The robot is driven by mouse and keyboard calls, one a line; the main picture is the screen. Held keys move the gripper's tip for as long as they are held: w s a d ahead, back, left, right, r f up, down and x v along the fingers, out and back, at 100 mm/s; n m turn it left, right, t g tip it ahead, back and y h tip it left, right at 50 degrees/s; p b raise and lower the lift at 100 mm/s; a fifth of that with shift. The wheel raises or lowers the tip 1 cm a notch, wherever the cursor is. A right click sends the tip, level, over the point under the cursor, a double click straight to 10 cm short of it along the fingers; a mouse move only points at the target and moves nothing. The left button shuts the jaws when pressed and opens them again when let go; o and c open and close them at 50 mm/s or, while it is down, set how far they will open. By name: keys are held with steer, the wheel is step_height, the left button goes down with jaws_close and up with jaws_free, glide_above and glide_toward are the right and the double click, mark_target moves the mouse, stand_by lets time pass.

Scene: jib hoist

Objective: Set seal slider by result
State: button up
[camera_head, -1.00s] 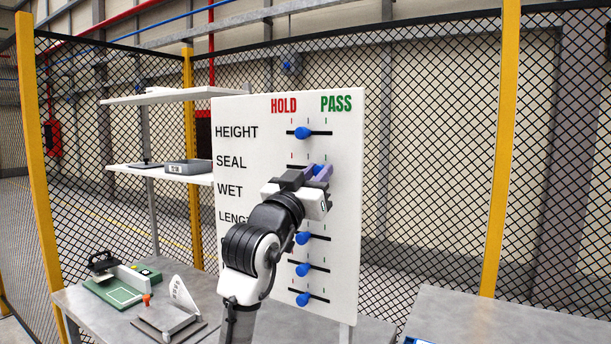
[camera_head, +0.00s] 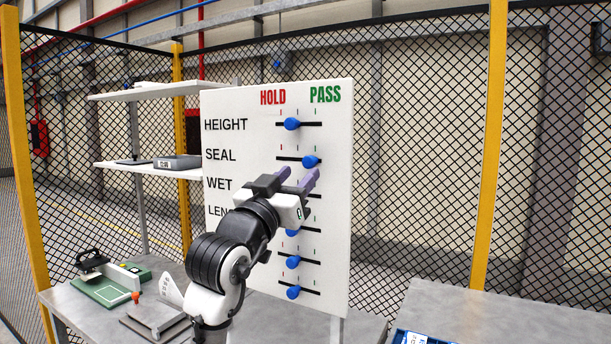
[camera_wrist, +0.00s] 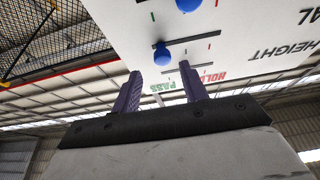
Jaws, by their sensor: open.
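The white board (camera_head: 240,240) stands upright with HOLD and PASS headings above rows of blue sliders. The SEAL slider's blue knob (camera_head: 310,161) sits toward the right, PASS end of its track. My gripper (camera_head: 297,176) is open and empty, just below and left of that knob, apart from it, at about the WET row. The WET knob is hidden behind my gripper.
The HEIGHT knob (camera_head: 291,124) is above, and lower knobs (camera_head: 292,262) are below near my arm. A table with a green fixture (camera_head: 108,290) is at left, shelves (camera_head: 150,163) behind. A second table (camera_head: 500,320) with a blue bin (camera_head: 420,337) is at right.

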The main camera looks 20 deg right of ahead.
steer(key=b+v, duration=0.2)
steer(key=v, duration=0.7)
steer(key=shift+f, duration=0.1)
